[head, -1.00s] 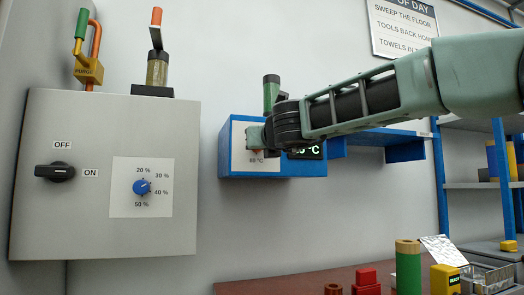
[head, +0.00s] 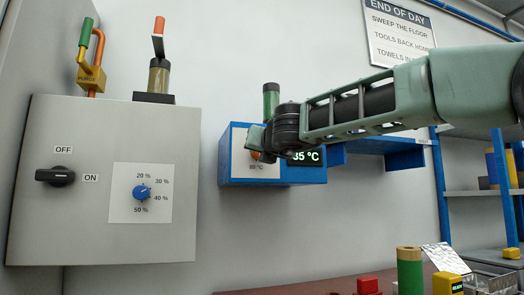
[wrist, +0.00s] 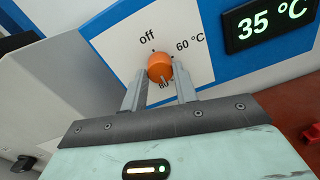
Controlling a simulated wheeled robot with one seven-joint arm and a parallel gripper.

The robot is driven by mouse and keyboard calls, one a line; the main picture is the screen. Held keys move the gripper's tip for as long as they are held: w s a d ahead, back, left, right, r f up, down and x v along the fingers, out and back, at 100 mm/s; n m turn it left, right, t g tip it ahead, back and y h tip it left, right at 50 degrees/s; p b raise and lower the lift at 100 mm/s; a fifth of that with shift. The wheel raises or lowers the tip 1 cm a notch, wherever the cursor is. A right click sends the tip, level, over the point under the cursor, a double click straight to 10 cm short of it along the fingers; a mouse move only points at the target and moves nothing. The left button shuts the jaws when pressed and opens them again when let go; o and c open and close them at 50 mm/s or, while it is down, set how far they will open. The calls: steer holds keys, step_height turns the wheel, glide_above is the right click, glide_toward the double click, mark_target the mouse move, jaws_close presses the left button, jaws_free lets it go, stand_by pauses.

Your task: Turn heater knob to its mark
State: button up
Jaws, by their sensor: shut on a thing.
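The heater is a blue wall box (head: 224,160) with a white dial plate (head: 240,170) and a lit display (head: 307,156) reading 35 °C. In the head view the knob (head: 256,155) is mostly hidden. My gripper (wrist: 161,80) is shut on the knob, one finger on each side. My gripper (head: 258,142) covers part of the plate in the head view.
A grey cabinet (head: 90,225) with a black OFF/ON switch (head: 55,176) and a blue percentage knob (head: 142,193) stands at left. A green cylinder (head: 271,98) rises behind the heater. Blue shelving (head: 497,190) stands at right. A bench below holds a green cylinder (head: 410,275) and blocks.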

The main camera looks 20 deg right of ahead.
steer(key=o, duration=1)
steer(key=shift+f, duration=0.15)
steer(key=shift+s+a+b, duration=0.15)
steer(key=shift+s+b, duration=1.55)
steer(key=shift+s, duration=2.6)
steer(key=shift+s+a+b, duration=0.15)
steer(key=shift+s+b, duration=1.55)
steer(key=shift+s, duration=2.6)
